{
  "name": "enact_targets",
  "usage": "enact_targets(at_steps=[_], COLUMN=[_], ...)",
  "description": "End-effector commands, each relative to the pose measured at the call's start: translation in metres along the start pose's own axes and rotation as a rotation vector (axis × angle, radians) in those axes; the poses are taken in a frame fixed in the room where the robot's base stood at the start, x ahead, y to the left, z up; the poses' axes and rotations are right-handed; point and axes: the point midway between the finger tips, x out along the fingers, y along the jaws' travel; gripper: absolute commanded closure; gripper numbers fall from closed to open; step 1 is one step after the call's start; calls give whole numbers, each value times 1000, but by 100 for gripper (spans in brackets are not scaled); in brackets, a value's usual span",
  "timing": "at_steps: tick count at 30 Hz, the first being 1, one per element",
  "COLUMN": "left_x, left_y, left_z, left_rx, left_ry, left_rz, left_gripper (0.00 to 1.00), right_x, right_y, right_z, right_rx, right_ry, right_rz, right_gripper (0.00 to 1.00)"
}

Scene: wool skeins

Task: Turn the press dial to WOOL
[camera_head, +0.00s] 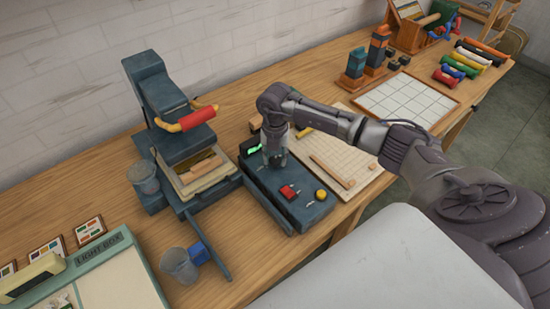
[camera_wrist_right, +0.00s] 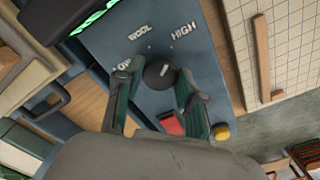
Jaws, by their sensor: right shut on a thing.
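The press dial (camera_wrist_right: 158,72) is a black knob with a short white mark on the dark blue control box (camera_head: 262,180). The labels LOW, WOOL and HIGH are printed around it in the right wrist view. The white mark leans up and right, roughly toward HIGH; its exact setting is hard to tell. My right gripper (camera_wrist_right: 160,86) is shut on the dial, with a finger on either side. In the head view my right gripper (camera_head: 275,158) points down onto the box and hides the dial. My left gripper is not in view.
A red button (camera_head: 289,191) and a yellow knob (camera_head: 321,195) sit on the box near the dial. A green display (camera_head: 252,149) is at its back. The press (camera_head: 172,120) with a red handle stands left. A gridded board (camera_head: 350,155) lies right.

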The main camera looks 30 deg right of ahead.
Motion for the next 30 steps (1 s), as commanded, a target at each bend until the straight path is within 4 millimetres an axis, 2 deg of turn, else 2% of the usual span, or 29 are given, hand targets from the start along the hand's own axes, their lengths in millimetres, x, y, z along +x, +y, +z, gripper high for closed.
enact_targets(at_steps=[18,30], left_x=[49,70], left_y=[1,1], left_z=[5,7], left_rx=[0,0], left_ry=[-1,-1], left_rz=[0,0], left_gripper=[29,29], right_x=[3,1], right_y=[0,0], right_z=[1,1], right_rx=[-547,-832], right_ry=[-4,-4], right_rz=[0,0], right_gripper=[96,96])
